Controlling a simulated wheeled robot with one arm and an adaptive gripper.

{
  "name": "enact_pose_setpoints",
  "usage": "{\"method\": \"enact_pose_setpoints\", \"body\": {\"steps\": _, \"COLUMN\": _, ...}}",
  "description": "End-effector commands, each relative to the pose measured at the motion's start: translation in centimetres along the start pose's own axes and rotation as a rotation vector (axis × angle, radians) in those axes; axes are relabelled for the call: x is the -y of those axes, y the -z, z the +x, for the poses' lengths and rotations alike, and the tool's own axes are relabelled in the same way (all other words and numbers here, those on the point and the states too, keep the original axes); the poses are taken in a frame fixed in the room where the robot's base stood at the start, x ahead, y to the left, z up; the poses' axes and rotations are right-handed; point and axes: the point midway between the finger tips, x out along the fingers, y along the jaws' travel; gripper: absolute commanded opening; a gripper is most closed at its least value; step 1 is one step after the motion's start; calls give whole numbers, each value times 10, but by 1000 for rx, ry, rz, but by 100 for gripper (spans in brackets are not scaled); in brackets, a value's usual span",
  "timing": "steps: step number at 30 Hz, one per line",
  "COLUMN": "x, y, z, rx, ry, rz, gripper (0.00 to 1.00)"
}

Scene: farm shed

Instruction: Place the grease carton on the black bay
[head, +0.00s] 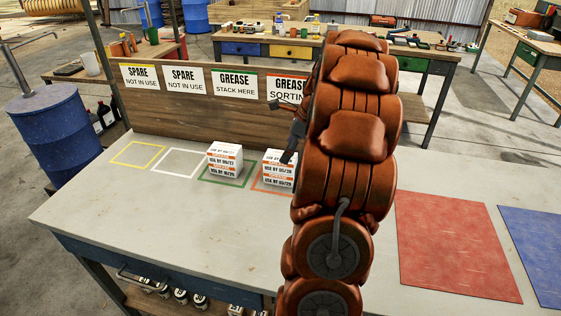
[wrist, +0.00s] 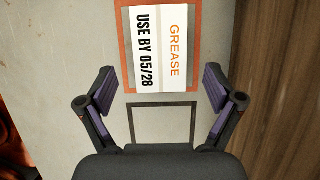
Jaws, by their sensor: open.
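A stack of white grease cartons with orange print (head: 279,170) stands in the orange-outlined bay (head: 256,186), partly behind my arm. In the wrist view its top carton (wrist: 159,48) reads "GREASE, USE BY 05/28". The black-outlined bay (wrist: 163,104) is beside the orange one and looks empty in the part that shows; my gripper body hides its near edge. In the head view my arm hides this bay. My gripper (wrist: 159,88) is open and empty above the bench, its fingers either side of the black outline and the carton's near end.
Another grease stack (head: 225,160) stands in the green-outlined bay (head: 204,181). The yellow (head: 118,161) and white (head: 156,169) bays are empty. A wooden back board (head: 210,107) with signs runs behind them. A red mat (head: 450,245) and blue mat (head: 540,250) lie clear at right.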

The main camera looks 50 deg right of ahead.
Motion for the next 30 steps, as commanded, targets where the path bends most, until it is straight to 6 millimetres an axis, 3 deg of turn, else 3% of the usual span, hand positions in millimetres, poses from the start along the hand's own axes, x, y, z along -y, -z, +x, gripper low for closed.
{"method": "enact_pose_setpoints", "body": {"steps": 12, "x": 0, "y": -8, "z": 46, "rx": 0, "ry": -1, "rz": -1, "gripper": 92}}
{"method": "enact_pose_setpoints", "body": {"steps": 19, "x": 1, "y": -7, "z": 48, "rx": 0, "ry": 1, "rz": -2, "gripper": 92}}
{"method": "enact_pose_setpoints", "body": {"steps": 30, "x": 0, "y": -7, "z": 49, "rx": -1, "ry": 0, "rz": -2, "gripper": 54}}
